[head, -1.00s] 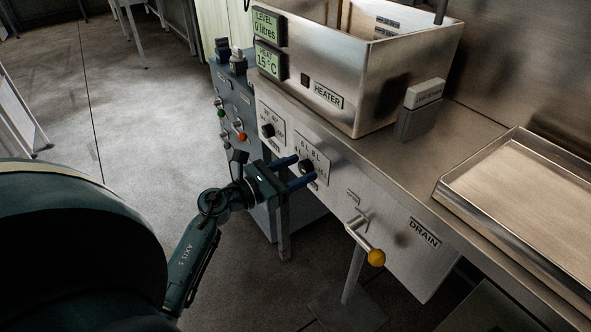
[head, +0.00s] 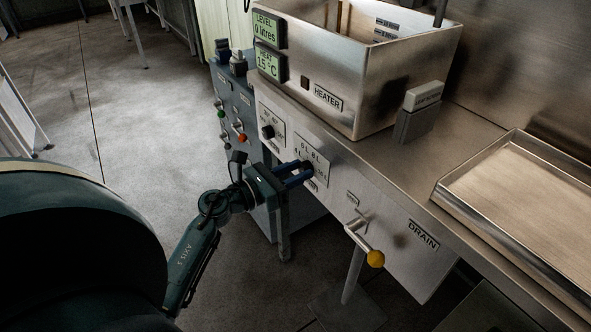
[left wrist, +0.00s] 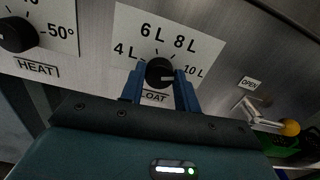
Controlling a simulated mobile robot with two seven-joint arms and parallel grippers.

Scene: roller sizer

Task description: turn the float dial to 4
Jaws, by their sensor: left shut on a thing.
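The float dial (left wrist: 160,72) is a round black knob on a pale plate (left wrist: 190,43) marked 4 L, 6 L, 8 L and 10 L. A light mark on the knob points to the right, roughly toward the 10 L side. My left gripper (left wrist: 160,84) is shut on the float dial, with one blue finger on each side of it. In the head view my left gripper (head: 303,169) reaches the front panel from the left, and its fingers mostly hide the knob. My right gripper is not in view.
The heat dial (head: 268,132) is left of the float plate. The drain lever (head: 364,240), with a yellow knob, sticks out at the lower right. Above are the metal tank (head: 375,88) and displays reading 0 litres (head: 266,27) and 15 °C (head: 269,63). A tray (head: 470,172) lies right.

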